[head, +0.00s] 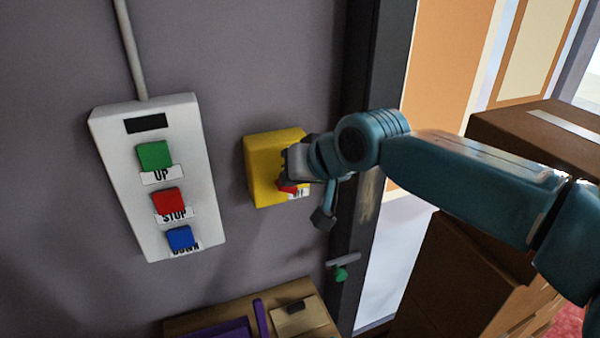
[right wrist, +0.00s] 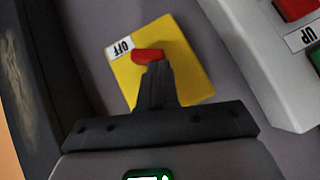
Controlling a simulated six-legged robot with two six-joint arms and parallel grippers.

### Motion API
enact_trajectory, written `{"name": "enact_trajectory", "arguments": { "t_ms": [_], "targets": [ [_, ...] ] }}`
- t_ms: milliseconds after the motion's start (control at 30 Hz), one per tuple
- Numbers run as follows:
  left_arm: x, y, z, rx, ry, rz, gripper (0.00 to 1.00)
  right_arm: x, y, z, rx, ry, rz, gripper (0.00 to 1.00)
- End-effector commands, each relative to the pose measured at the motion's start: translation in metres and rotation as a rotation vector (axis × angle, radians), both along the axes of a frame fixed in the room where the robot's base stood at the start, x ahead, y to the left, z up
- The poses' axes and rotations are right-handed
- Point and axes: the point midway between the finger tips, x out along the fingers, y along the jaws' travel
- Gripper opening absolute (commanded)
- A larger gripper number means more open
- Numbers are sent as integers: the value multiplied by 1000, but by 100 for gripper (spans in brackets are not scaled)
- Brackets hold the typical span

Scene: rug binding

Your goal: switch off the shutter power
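The yellow power box (head: 262,165) is fixed to the grey wall, right of the white control panel. Its red switch handle (head: 288,188) is mostly hidden by my right gripper (head: 296,172) in the head view. In the right wrist view the yellow box (right wrist: 190,75) shows a white OFF label (right wrist: 120,47) beside the red handle (right wrist: 146,56). My right gripper (right wrist: 158,70) has its fingers together, with the tips at the red handle and overlapping its edge. I cannot tell whether the handle is pinched between them. My left gripper is not in view.
The white panel (head: 158,215) has green UP, red STOP and blue DOWN buttons. A dark door post (head: 375,90) stands right of the box, with a small green-handled latch (head: 341,273) low down. Cardboard boxes (head: 470,275) are stacked at right.

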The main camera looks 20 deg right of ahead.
Motion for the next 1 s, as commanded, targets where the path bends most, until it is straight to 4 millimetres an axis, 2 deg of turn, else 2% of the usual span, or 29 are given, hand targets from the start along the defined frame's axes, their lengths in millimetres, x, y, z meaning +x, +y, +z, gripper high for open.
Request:
{"name": "enact_trajectory", "arguments": {
  "t_ms": [467,1000],
  "targets": [
    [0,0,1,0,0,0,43,0,6,-3,-218,-4,4,0],
    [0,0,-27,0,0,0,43,0,18,-11,-596,-21,2,0]
  ]
}}
